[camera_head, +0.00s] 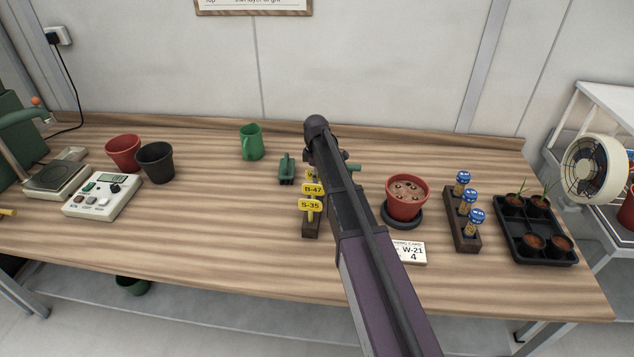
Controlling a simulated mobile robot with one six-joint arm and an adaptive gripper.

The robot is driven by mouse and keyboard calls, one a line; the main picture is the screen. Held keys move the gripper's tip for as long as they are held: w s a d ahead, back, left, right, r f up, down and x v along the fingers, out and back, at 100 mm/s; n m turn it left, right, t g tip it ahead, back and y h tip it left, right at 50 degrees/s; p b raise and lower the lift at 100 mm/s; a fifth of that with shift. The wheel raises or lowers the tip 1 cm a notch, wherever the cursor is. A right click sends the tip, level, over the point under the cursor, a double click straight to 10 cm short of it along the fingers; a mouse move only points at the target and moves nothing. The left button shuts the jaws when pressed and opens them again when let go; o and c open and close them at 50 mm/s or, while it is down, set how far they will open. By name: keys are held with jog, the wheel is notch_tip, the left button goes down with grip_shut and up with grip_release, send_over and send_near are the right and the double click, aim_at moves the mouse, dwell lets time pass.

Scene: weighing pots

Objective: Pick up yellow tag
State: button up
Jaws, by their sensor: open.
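Several yellow tags stand in a dark wooden block (311,228) near the middle of the table. The front tag (310,205) reads S-35 and the one behind it (313,189) reads B-47. A third yellow tag (311,174) at the back is partly covered by my arm, and its text cannot be read in full. My arm reaches in from the lower right, with its dark wrist end above and behind the tags. My gripper's fingers are hidden by the arm, so I cannot see them or how they sit relative to the tags.
Right of the arm are a red pot (407,197), a white card (411,252) reading W-21 4, a rack of blue-capped vials (464,235) and a seedling tray (549,257). Left are a green jug (251,142), a dark pot (155,163) and a white device (101,197). The left front tabletop is clear.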

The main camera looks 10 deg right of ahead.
grip_shut()
jog(key=shift+r, duration=0.2)
notch_tip(320, 180, up, 10)
jog(key=p, duration=1)
jog(key=shift+f, duration=0.2)
dwell(0.5)
dwell(0.4)
